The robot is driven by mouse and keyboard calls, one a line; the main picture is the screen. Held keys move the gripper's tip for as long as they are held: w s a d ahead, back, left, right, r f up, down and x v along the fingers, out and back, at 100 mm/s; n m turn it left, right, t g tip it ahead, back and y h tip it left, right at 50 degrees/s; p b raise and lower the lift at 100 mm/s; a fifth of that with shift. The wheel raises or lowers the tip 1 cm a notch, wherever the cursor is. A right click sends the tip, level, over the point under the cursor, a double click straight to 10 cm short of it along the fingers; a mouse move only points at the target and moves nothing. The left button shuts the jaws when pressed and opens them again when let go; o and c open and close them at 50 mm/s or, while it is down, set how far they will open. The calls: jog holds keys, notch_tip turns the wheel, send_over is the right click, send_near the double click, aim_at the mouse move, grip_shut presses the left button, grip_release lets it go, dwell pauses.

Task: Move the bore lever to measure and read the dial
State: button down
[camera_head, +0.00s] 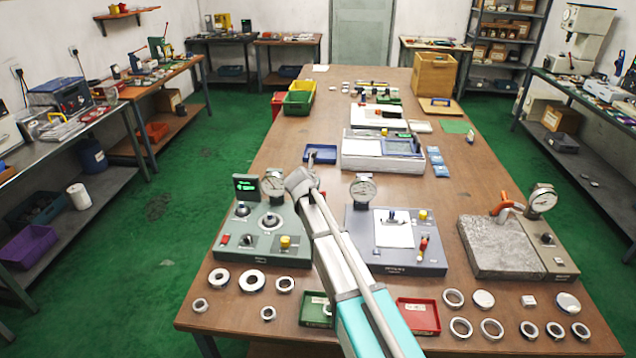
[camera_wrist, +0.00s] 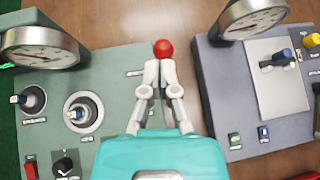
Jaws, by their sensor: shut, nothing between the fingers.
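A red ball knob (camera_wrist: 163,48), apparently the end of a lever, shows just beyond my fingertips in the wrist view. Two round posts stand on this station.
A dark grey station (camera_head: 365,252) with its own dial (camera_head: 363,188) stands close on the right. A granite block (camera_head: 497,247) lies further right. Several metal rings, a red tray (camera_head: 418,317) and a green tray (camera_head: 313,312) lie along the front. A blue tray (camera_head: 320,154) lies behind.

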notch_tip(320, 180, up, 6)
jog(key=s+a+p, duration=0.1)
jog(key=s+p, duration=0.1)
jog(key=p, duration=0.3)
jog(key=shift+s+f, duration=0.15)
jog(key=shift+s, duration=0.25)
dwell(1.3)
jog(key=s+d+f+m+g, duration=0.3)
jog(key=s+d+m, duration=0.5)
jog(key=m, duration=0.1)
jog(key=s+d+f+m+g, duration=0.3)
jog(key=s+d+m, duration=0.4)
jog(key=m, duration=0.2)
jog(key=s+d+f+m+g+y, duration=0.1)
jog(key=s+d+m+g, duration=0.1)
jog(key=s+m, duration=0.6)
jog(key=s+d+m+g+y, duration=0.1)
jog(key=s+d+m+g, duration=0.1)
jog(key=s+m, duration=0.5)
jog(key=s+d, duration=0.1)
jog(key=s, duration=0.1)
jog(key=shift+s+d+f+m+g+y, duration=0.3)
jog(key=shift+d+f+m+y, duration=0.1)
